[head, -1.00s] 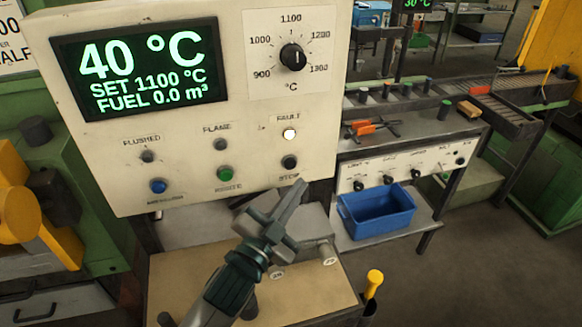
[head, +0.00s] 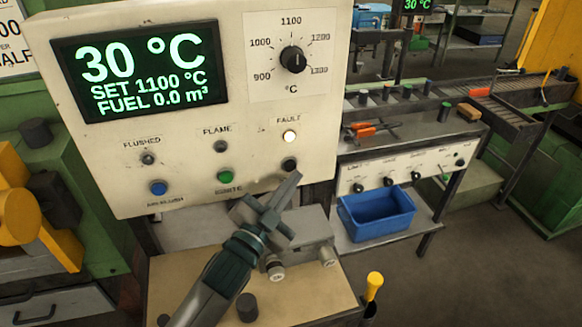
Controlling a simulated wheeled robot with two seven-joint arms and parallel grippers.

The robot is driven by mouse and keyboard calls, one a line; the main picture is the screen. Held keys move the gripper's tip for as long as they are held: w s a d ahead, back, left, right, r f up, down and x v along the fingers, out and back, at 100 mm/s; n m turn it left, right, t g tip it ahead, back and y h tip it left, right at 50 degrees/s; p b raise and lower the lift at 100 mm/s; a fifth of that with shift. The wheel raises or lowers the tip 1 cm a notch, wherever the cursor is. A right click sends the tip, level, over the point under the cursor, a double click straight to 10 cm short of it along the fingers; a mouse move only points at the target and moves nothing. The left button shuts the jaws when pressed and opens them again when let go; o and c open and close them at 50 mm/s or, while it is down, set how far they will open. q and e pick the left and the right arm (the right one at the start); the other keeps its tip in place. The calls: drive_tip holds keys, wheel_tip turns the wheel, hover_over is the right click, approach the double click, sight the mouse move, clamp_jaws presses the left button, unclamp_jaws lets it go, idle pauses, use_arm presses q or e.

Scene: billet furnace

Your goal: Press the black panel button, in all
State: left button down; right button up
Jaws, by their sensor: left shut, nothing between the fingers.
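The black panel button (head: 289,164) is at the lower right of the cream control panel (head: 110,150), below the lit white fault lamp (head: 290,136). A blue button (head: 158,188) and a green button (head: 225,176) sit to its left. My left gripper (head: 291,180) is shut and empty. Its tips are just below the black button and overlap the panel's lower edge; I cannot tell whether they touch it. The label under the black button is hidden behind the fingers. The display (head: 140,68) reads 30 °C, set 1100 °C, fuel 0.0. My right gripper is not in view.
A black dial (head: 293,59) is on the panel's upper right. Below the panel is a tan bench (head: 185,280) with a grey block (head: 312,232). A yellow-handled tool (head: 374,284) stands at the bench's right. A blue bin (head: 376,213) sits on a shelf beyond.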

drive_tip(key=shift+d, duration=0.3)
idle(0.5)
use_arm(q)
drive_tip(key=shift+w+a, duration=0.15)
drive_tip(key=shift+w, duration=0.2)
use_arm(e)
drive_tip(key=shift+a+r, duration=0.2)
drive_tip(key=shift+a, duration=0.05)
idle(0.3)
use_arm(q)
drive_tip(key=shift+w+a, duration=0.15)
drive_tip(key=shift+w, duration=0.3)
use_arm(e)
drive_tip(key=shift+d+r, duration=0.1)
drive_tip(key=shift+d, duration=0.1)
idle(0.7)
use_arm(q)
drive_tip(key=shift+s+p, duration=0.1)
drive_tip(key=shift+p, duration=0.2)
drive_tip(key=shift+s+d+p, duration=0.3)
drive_tip(key=shift+s, duration=0.4)
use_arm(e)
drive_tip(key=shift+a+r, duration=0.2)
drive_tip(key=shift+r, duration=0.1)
use_arm(q)
drive_tip(key=shift+s, duration=0.1)
